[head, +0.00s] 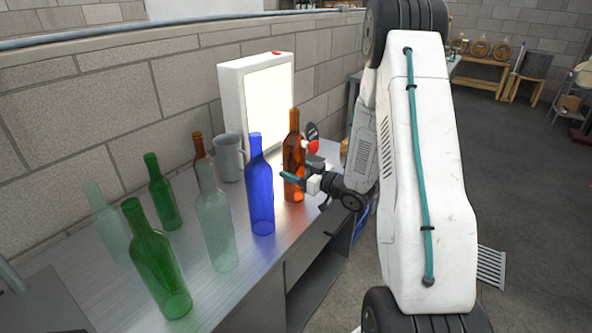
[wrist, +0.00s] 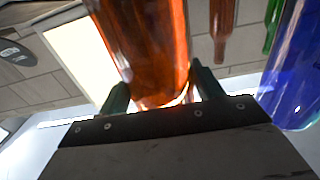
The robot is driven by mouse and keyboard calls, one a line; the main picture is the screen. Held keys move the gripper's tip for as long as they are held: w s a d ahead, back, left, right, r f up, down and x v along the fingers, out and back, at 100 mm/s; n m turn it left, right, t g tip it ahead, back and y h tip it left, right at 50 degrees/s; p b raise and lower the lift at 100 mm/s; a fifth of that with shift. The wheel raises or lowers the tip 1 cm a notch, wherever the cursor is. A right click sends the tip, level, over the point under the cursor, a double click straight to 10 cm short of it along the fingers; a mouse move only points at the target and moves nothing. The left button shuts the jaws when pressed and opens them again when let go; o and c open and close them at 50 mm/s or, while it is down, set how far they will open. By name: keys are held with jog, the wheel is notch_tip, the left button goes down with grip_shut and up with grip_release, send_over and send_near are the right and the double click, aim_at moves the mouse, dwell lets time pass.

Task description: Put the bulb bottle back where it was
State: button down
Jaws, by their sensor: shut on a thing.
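An amber bottle (head: 292,155) stands upright in front of the lit panel, with my gripper (head: 302,172) around its body. In the wrist view the amber bottle (wrist: 145,45) lies between the two green fingers of my gripper (wrist: 160,90), which is shut on it. I cannot tell whether its base touches the bench or is slightly above it. No label marks which bottle is the bulb bottle.
The blue bottle (head: 260,195) stands close left of the held bottle. The lit panel (head: 268,95) is behind.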

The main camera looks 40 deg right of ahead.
jog(key=shift+f, duration=0.35)
dwell(0.5)
jog(key=shift+c, duration=1.3)
grip_release()
jog(key=shift+o, duration=0.3)
jog(key=shift+f, duration=0.1)
jog(key=shift+s, duration=0.1)
jog(key=v, duration=1.2)
jog(key=shift+s+d, duration=0.2)
jog(key=shift+s, duration=0.15)
